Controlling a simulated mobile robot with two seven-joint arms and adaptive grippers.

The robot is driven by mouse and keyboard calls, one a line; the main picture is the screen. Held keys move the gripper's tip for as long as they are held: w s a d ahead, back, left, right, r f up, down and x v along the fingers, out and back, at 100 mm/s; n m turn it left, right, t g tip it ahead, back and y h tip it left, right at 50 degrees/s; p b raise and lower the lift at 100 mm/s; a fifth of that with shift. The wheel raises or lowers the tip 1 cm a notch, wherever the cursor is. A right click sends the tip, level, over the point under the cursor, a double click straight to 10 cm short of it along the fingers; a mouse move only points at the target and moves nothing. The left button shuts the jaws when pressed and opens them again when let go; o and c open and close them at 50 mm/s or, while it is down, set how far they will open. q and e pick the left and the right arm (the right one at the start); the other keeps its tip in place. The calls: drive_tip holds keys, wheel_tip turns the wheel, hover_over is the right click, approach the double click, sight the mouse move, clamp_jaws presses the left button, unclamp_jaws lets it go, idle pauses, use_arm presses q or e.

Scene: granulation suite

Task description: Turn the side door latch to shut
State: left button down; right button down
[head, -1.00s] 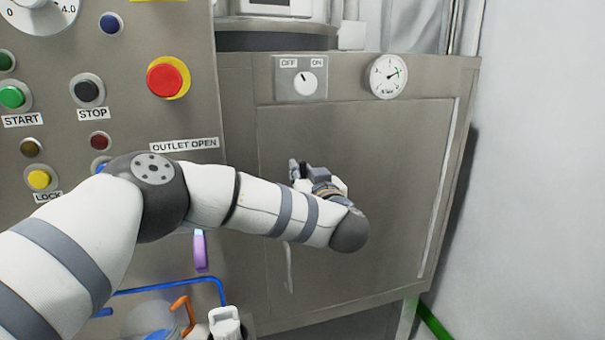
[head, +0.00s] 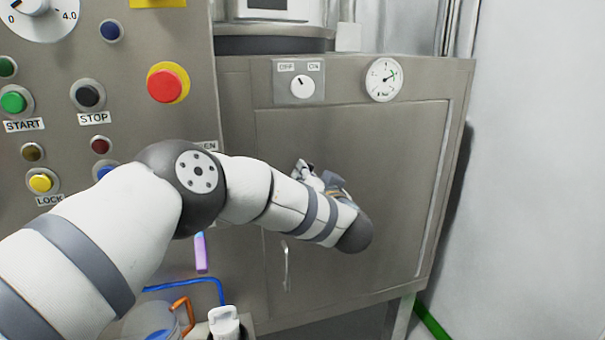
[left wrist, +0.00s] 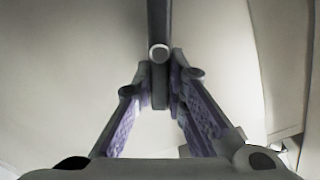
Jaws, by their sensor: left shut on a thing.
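The side door (head: 390,150) is a flat grey steel panel and looks closed in its frame. My left gripper (head: 304,170) is at the door's face, left of its middle, partly hidden behind my own wrist. In the left wrist view my left gripper (left wrist: 160,80) has its two purple-padded fingers closed in on a dark bar, the latch (left wrist: 159,22), which has a round light end between the fingertips. In the head view my arm and gripper hide most or all of the latch, so its angle to the door cannot be told. My right gripper is out of view.
A thin door handle (head: 286,265) is below my left forearm. An OFF/ON switch (head: 303,85) and a round gauge (head: 383,79) sit above the door. A button panel (head: 125,60) with a red emergency button (head: 166,83) is at the left. A pale wall (head: 540,150) bounds the right.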

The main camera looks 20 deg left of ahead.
use_arm(q)
drive_tip(key=shift+w+d+f+m+b, duration=0.2)
drive_tip(key=shift+f+m, duration=0.25)
drive_tip(key=shift+m, duration=1.6)
drive_tip(key=shift+w+d+f+m+b, duration=0.15)
drive_tip(key=shift+f+m+b, duration=0.25)
drive_tip(key=shift+m, duration=1.6)
drive_tip(key=shift+w+d+f+m+b, duration=0.15)
drive_tip(key=shift+f+m, duration=0.35)
drive_tip(key=shift+m, duration=1.55)
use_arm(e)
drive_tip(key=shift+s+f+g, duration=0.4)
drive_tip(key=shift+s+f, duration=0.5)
use_arm(q)
drive_tip(key=shift+s, duration=0.1)
drive_tip(key=c, duration=1.6)
unclamp_jaws()
